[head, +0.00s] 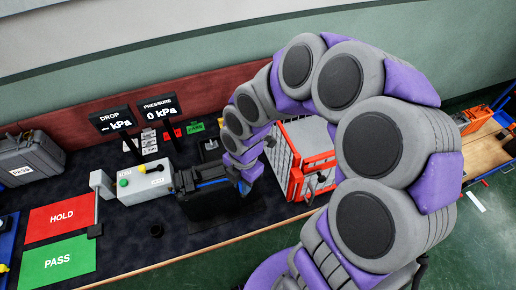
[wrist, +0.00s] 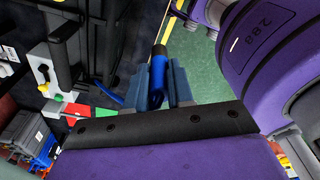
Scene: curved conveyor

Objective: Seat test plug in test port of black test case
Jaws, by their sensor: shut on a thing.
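In the wrist view my gripper (wrist: 162,78) is shut on a blue plug with a black end (wrist: 157,68), the test plug. The plug points away from my palm between the two blue-grey fingers. The black test case (head: 208,208) stands on the dark bench in the head view, with my gripper (head: 240,183) over its right end. Dark case-like parts also fill the upper left of the wrist view. A blue hose (head: 211,183) runs along the case top. The test port cannot be made out, and my arm hides part of the case's right side.
A control box (head: 146,184) with a green button adjoins the case's left. Red HOLD (head: 62,215) and green PASS (head: 58,262) mats lie further left. A grey case (head: 28,158) stands at far left. Displays (head: 158,108) stand behind. A red-framed crate (head: 297,185) is close right.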

